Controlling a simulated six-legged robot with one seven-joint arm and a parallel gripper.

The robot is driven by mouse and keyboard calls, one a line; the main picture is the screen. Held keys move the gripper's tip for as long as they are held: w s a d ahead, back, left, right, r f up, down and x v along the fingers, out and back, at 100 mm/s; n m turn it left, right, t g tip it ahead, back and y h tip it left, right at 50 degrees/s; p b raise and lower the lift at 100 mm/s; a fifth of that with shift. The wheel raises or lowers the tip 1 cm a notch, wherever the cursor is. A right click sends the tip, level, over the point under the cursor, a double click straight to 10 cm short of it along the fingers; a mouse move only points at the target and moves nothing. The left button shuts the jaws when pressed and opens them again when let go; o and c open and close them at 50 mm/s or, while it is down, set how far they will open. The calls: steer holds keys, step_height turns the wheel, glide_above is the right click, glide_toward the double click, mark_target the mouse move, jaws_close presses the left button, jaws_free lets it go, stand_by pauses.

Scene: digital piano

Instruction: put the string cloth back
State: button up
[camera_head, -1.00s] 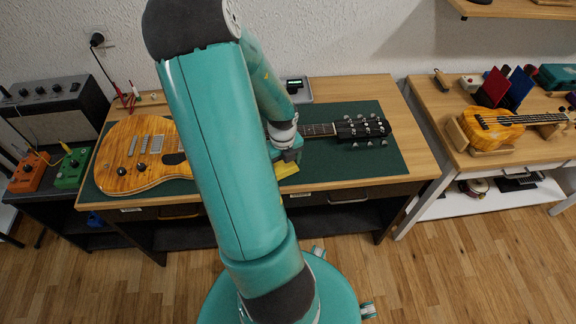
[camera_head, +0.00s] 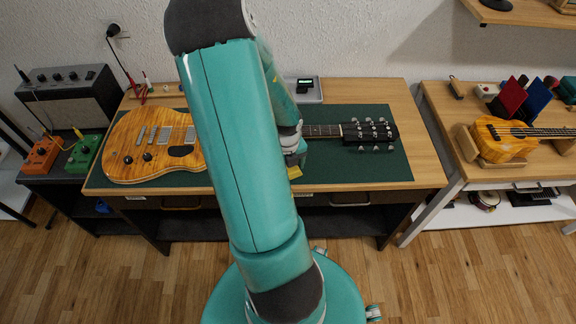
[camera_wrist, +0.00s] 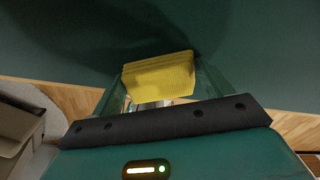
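The yellow string cloth (camera_wrist: 158,77) shows in the wrist view between my fingers, over the front edge of the green mat. My gripper (camera_wrist: 160,80) looks shut on it, with one finger at each side. In the head view my gripper (camera_head: 294,160) is in front of the orange electric guitar (camera_head: 135,158), below its neck. Only a small yellow piece of the cloth (camera_head: 294,172) shows there, under the gripper. My arm hides the middle of the guitar. I cannot tell exactly how high the cloth is above the mat.
The guitar lies on the green mat (camera_head: 340,172) on a wooden bench (camera_head: 425,165). A grey tray with a small device (camera_head: 304,86) is at the back. A ukulele (camera_head: 503,138) rests on the right table. Pedals (camera_head: 84,154) and an amplifier (camera_head: 68,100) are left.

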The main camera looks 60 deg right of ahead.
steer(key=o, duration=0.3)
steer(key=shift+o, duration=0.2)
steer(key=shift+r, duration=0.1)
step_height(320, 180, up, 12)
steer(key=shift+r, duration=0.1)
